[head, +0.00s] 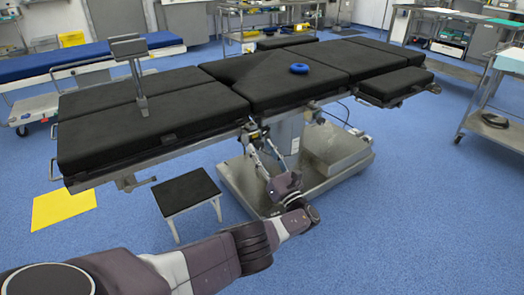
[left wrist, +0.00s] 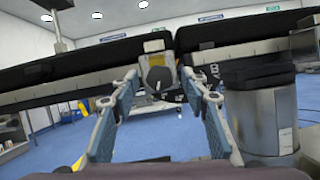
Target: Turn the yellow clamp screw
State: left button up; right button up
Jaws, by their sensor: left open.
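The clamp screw shows in the left wrist view as a dark rounded knob (left wrist: 158,77) with a yellowish part around it, on the side rail under the black table pads. It is small in the head view, at the near edge of the operating table (head: 160,145), partly covered by my gripper. My left gripper (head: 260,140) is open and points up at the rail. In the left wrist view its two fingertips (left wrist: 158,82) stand on either side of the knob. I cannot tell whether they touch it. My right gripper is not in view.
A blue ring (head: 299,69) lies on the table pads. The metal table base (head: 245,190) stands just behind my left gripper. A black-topped step stool (head: 187,190) and a yellow floor mat (head: 63,208) are to the left.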

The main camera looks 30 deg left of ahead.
pick_arm(q)
jog(key=v, duration=1.2)
